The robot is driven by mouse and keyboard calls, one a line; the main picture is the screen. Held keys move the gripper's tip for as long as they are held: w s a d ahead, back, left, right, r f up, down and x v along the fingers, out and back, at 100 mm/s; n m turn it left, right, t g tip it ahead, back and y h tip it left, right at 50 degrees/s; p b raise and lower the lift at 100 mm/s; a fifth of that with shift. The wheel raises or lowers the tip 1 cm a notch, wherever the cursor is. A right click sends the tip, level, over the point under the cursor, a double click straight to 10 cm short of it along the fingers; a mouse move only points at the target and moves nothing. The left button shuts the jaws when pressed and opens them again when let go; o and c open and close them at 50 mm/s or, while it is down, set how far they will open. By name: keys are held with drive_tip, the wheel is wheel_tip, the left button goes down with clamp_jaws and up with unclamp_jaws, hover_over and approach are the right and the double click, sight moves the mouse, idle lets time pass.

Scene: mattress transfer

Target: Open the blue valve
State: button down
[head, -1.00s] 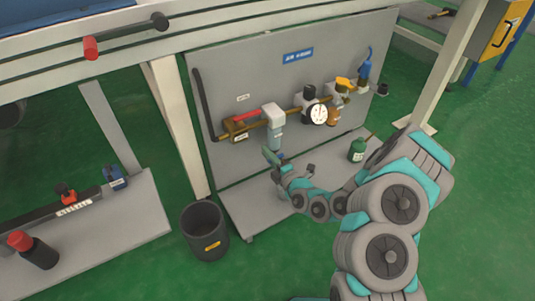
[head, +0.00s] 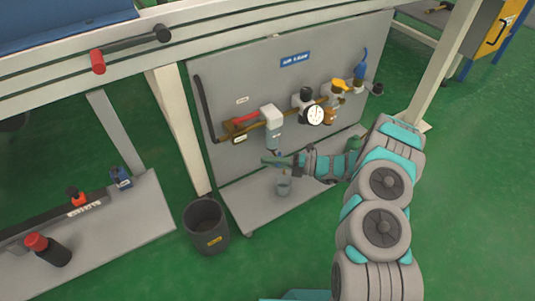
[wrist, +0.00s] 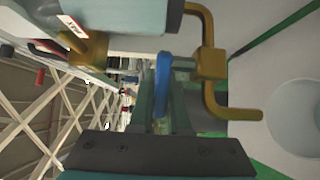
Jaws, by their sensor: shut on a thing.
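The blue valve lever (wrist: 163,75) stands between my gripper's fingers in the wrist view, below the grey-teal filter body (wrist: 115,18) and beside brass pipework (wrist: 212,65). My gripper (wrist: 162,108) is shut on this lever. In the head view, my gripper (head: 274,162) is just under the filter (head: 273,138) on the grey panel. The lever is too small and covered there to tell its angle.
A grey cup (head: 283,187) stands on the panel's base shelf (head: 255,208) just below my gripper. A round gauge (head: 314,115) and yellow valve (head: 339,85) are to the right. A dark bin (head: 205,225) stands on the floor at left.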

drive_tip(key=shift+s+d+f+n+g+h+b, duration=0.1)
drive_tip(key=shift+s+d+n+g+h+b, duration=0.2)
drive_tip(key=shift+n+g, duration=1.05)
drive_tip(key=shift+s+d+n+g+h+b, duration=0.15)
drive_tip(key=shift+d+n+g+h, duration=0.45)
drive_tip(key=shift+g, duration=1.25)
drive_tip(key=shift+s+d+f+n+g+b, duration=0.1)
drive_tip(key=shift+s+d+n+g+b, duration=0.15)
drive_tip(key=shift+n+g, duration=1.2)
drive_tip(key=shift+r+g, duration=0.1)
drive_tip(key=shift+g, duration=0.25)
drive_tip(key=c, duration=0.9)
unclamp_jaws()
drive_tip(key=shift+r, duration=0.1)
